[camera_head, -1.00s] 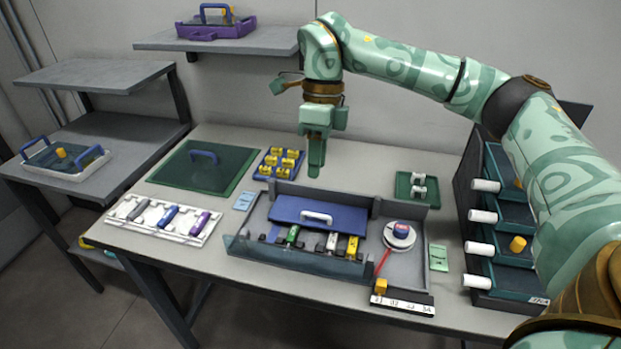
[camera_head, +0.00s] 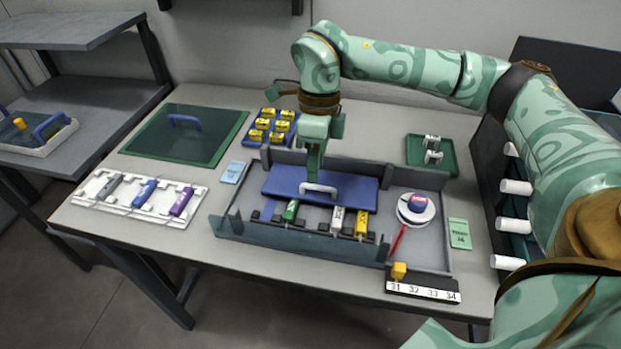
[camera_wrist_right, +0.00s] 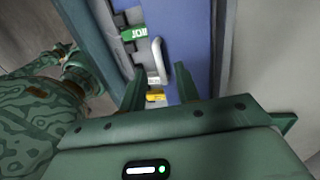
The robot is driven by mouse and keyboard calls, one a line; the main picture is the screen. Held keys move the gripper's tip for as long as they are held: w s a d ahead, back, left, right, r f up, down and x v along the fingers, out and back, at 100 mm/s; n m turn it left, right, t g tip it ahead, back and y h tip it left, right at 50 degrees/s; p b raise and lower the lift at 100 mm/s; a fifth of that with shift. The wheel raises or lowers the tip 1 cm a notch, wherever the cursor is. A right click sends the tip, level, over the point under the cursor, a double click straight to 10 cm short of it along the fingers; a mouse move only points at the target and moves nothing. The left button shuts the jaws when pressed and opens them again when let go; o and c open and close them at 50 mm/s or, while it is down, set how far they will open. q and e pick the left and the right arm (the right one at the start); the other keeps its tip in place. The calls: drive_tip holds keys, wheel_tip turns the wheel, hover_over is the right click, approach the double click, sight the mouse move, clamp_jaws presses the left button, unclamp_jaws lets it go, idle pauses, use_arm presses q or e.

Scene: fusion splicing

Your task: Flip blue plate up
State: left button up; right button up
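The blue plate (camera_head: 355,192) lies flat over the back part of the grey tray-like fixture, with a white handle (camera_head: 319,188) near its front edge. My right gripper (camera_head: 313,178) points down over the plate, just behind the handle. In the right wrist view its two fingers (camera_wrist_right: 158,92) are apart with nothing between them. The white handle (camera_wrist_right: 157,62) shows ahead of the fingertips, on the blue plate (camera_wrist_right: 185,35). I cannot tell whether a finger touches the handle. My left gripper is not recognisable in either view.
Green, white and yellow modules (camera_head: 337,218) sit in the fixture's front row. A white round disc (camera_head: 416,209) with a blue-and-red piece is at its right. A green-lidded panel (camera_head: 185,145), blue tray of yellow parts (camera_head: 249,138) and white rack (camera_head: 100,196) stand left and behind.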

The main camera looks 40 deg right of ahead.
sight(321, 181)
drive_tip(key=shift+s+a+f+b, duration=0.1)
drive_tip(key=shift+a+f+b, duration=0.1)
drive_tip(key=shift+f, duration=0.5)
drive_tip(key=shift+s+a+f+b, duration=0.1)
drive_tip(key=shift+f+b, duration=0.05)
drive_tip(key=shift+f, duration=0.55)
clamp_jaws()
